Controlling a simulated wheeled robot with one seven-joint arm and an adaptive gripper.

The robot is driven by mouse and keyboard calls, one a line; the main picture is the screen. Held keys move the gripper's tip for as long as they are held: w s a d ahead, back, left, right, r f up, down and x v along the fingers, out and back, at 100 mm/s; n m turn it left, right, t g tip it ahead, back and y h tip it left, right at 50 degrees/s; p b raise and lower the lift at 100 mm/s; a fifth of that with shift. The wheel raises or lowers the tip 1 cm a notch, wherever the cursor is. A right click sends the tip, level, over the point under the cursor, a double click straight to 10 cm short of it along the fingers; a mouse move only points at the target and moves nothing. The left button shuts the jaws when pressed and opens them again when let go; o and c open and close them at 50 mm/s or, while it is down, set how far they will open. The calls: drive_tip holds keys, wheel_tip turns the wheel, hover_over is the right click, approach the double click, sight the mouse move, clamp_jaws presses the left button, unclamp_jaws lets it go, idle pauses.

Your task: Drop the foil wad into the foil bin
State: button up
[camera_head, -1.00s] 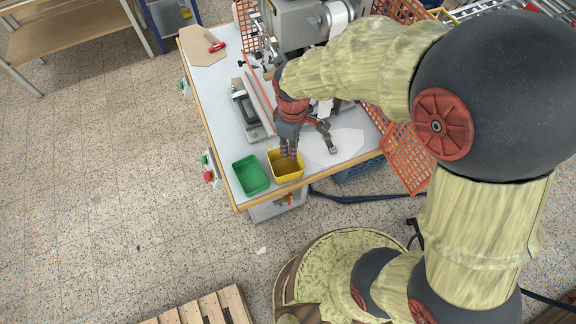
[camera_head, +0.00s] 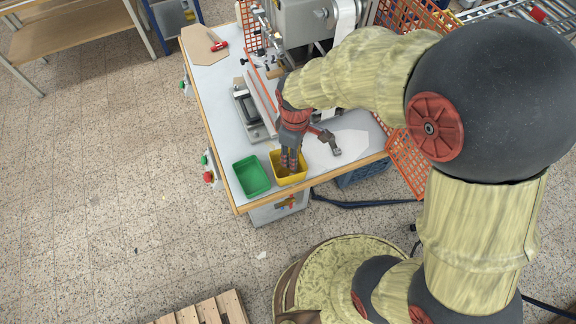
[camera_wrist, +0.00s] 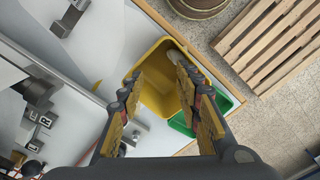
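The yellow bin (camera_head: 289,181) stands at the front edge of the worktable; the wrist view shows its open mouth and inner wall (camera_wrist: 155,92). A green bin (camera_head: 252,176) stands just left of it, and partly shows behind a finger in the wrist view (camera_wrist: 183,124). My gripper (camera_head: 290,166) points down over the yellow bin, its fingertips at or just inside the mouth. In the wrist view my gripper (camera_wrist: 157,68) has its fingers apart, with nothing visible between them. I cannot make out the foil wad; part of the bin's inside is hidden by the fingers.
A stamping machine (camera_head: 302,38) stands at the back of the table, with orange mesh guards (camera_head: 408,160) beside it. A red-handled tool (camera_head: 218,46) lies at the far left. A wooden pallet (camera_head: 207,310) lies on the floor in front.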

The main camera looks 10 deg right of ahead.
drive_tip(key=shift+o, duration=0.6)
drive_tip(key=shift+r, duration=0.1)
wheel_tip(320, 180, up, 12)
idle(0.6)
drive_tip(key=s+d+m+t+b, duration=0.5)
drive_tip(key=s+d+m+b, duration=0.6)
drive_tip(key=s+d, duration=0.1)
drive_tip(key=shift+r+m+t, duration=0.25)
drive_tip(key=shift+m+t, duration=0.05)
drive_tip(key=shift+m, duration=0.1)
